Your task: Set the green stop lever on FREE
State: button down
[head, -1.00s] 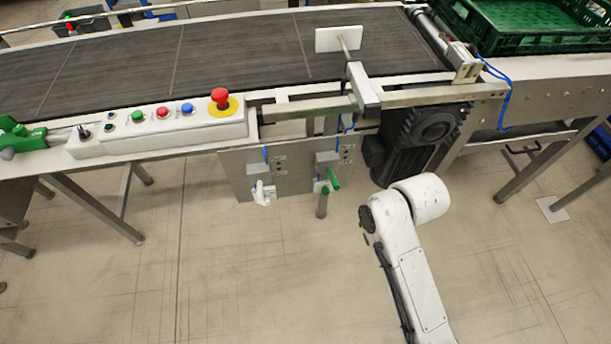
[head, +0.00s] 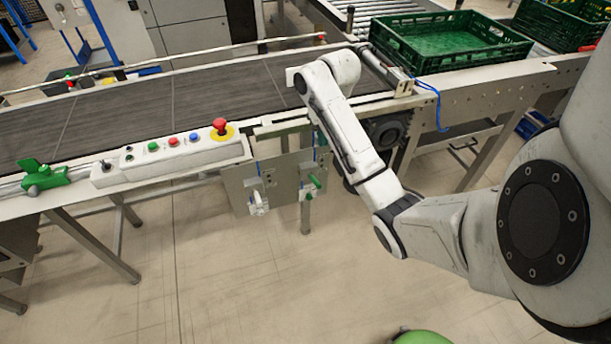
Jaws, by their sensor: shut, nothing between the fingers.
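A green stop lever (head: 314,182) sticks out from a small grey mount on the metal panel (head: 236,190) under the conveyor's front edge. It is short and tilted; any FREE marking is too small to read. A white lever (head: 258,203) hangs on the same panel, left of the green one. My arm reaches up past the right of the panel to the conveyor's edge. My gripper does not show, so its place relative to the green lever cannot be told.
A control box (head: 170,158) with coloured buttons and a red emergency button (head: 221,125) sits on the conveyor's front rail. A green clamp (head: 45,178) is at far left. Green crates (head: 455,62) stand at the back right. The floor before the panel is clear.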

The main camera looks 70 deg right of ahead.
send_over(316, 180)
jog(key=d, duration=0.2)
notch_tip(316, 180, down, 9)
jog(key=f, duration=0.1)
jog(key=a+f+p, duration=0.1)
jog(key=f, duration=0.1)
jog(key=shift+s+a, duration=0.15)
jog(key=shift+a, duration=0.1)
jog(key=shift+a+f, duration=0.2)
jog(key=shift+f, duration=0.4)
jog(key=shift+f, duration=0.1)
